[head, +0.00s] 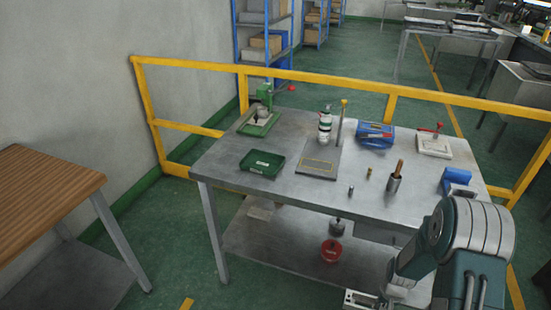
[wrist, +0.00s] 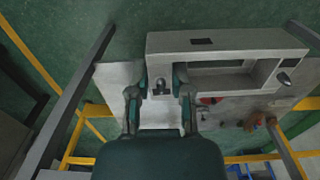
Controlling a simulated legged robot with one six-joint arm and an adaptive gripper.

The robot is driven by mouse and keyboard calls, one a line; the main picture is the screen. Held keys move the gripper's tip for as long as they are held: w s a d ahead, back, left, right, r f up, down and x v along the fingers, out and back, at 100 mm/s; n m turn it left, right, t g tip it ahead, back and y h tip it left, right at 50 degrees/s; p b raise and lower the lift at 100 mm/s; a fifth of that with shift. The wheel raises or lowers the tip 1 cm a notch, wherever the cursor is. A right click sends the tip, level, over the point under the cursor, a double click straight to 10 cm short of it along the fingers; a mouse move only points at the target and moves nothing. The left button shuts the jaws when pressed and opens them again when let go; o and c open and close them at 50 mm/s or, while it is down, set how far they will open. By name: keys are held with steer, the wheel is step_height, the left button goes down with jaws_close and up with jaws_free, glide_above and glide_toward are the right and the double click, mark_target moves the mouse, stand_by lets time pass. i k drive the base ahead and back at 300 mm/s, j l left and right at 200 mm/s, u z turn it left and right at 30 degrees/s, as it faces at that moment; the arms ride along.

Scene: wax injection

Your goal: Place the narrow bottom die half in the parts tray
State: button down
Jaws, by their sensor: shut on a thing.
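In the wrist view my gripper (wrist: 161,92) is shut on a grey metal die half (wrist: 215,42), gripping it near its left end. The die half is a long block with a rectangular opening and a pin near its right end. In the head view a pale piece at the bottom edge, beside my arm, may be part of it; my gripper's fingers are not clear there. A shallow dark green tray (head: 262,164), which looks like the parts tray, lies at the front left of the metal table (head: 225,177), apart from my arm.
On the table stand a green press (head: 265,95) in a green-rimmed base, a white-green bottle (head: 325,125), a grey plate with a post (head: 318,164), a blue box (head: 375,135), a pot with a wooden handle (head: 394,183) and a blue block (head: 456,178). A yellow rail (head: 330,82) runs behind.

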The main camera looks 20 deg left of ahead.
mark_target(263, 164)
steer(key=j, duration=0.85)
steer(key=i+j, duration=0.1)
steer(key=j, duration=0.8)
